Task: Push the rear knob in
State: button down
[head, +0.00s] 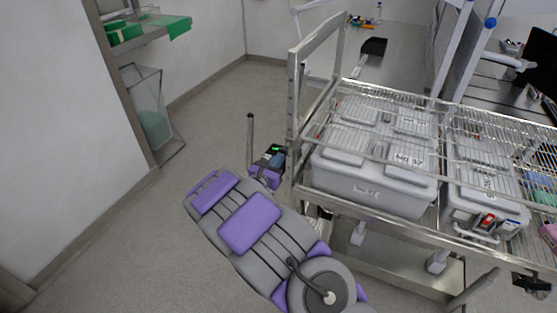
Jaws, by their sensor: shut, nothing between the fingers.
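I cannot make out a rear knob in this view. My grey and purple arm crosses the lower middle, left of the wire rack cart. A small black and purple part with a green light shows beside the arm, close to the cart's left post. It may be my wrist or gripper, but no fingers can be made out. I see nothing held.
The metal wire rack (470,112) on the right holds white lidded bins (370,188). A thin grey rod (250,140) stands upright left of the cart. A clear bin (150,110) stands by the left wall. The grey floor (120,240) at left is clear.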

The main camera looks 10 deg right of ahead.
jog(key=w, duration=0.1)
jog(key=w+d, duration=0.1)
jog(key=w, duration=0.1)
jog(key=shift+r+p, duration=0.1)
jog(key=shift+p, duration=0.3)
dwell(0.6)
jog(key=shift+d, duration=0.1)
jog(key=shift+s, duration=0.1)
jog(key=p+v, duration=0.1)
jog(key=v, duration=1.2)
jog(key=shift+s+a, duration=0.2)
jog(key=shift+s, duration=0.1)
jog(key=shift+a, duration=0.35)
